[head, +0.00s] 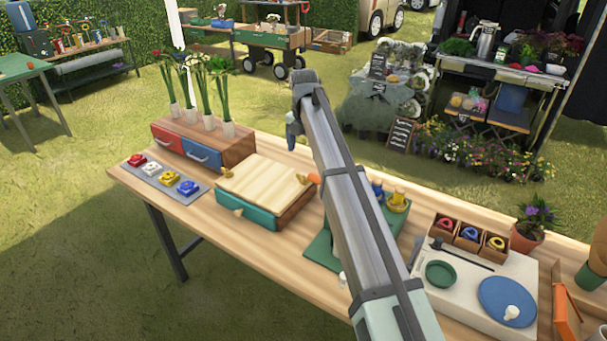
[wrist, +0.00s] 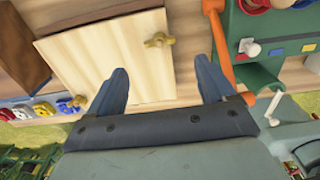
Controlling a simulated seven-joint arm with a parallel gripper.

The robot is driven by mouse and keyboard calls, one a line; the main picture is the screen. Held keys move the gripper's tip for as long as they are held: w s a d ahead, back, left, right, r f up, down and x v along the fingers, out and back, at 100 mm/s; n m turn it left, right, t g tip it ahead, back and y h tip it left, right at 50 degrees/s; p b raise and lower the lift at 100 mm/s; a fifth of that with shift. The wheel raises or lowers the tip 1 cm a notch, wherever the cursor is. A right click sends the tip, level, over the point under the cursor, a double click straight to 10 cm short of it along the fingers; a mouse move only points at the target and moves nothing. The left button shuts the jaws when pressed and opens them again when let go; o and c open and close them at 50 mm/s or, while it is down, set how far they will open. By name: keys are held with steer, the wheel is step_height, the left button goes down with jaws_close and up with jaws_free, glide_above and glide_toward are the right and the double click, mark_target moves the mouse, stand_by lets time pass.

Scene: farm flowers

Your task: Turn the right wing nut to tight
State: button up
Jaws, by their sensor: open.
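A low press with a pale wooden top board (head: 262,184) and a green front lies on the table. The right wing nut (head: 301,178), brass-coloured, sits near the board's right edge. It also shows in the wrist view (wrist: 158,41), its wings roughly level across the picture. The left wing nut (head: 224,172) is at the board's opposite edge. My gripper (wrist: 163,82) is open and empty, its two blue-grey fingers apart. In the wrist view the right wing nut appears beyond the fingertips, between their lines, apart from both. In the head view my arm partly hides the gripper.
A drawer box (head: 205,143) with flower vases is behind left. A strip of coloured knobs (head: 160,179) lies left. A green stand is right of the press, partly hidden by my arm.

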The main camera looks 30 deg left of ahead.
mark_target(303, 176)
step_height(303, 176, down, 10)
stand_by(0.5)
steer(key=shift+c, duration=0.2)
steer(key=c, duration=1)
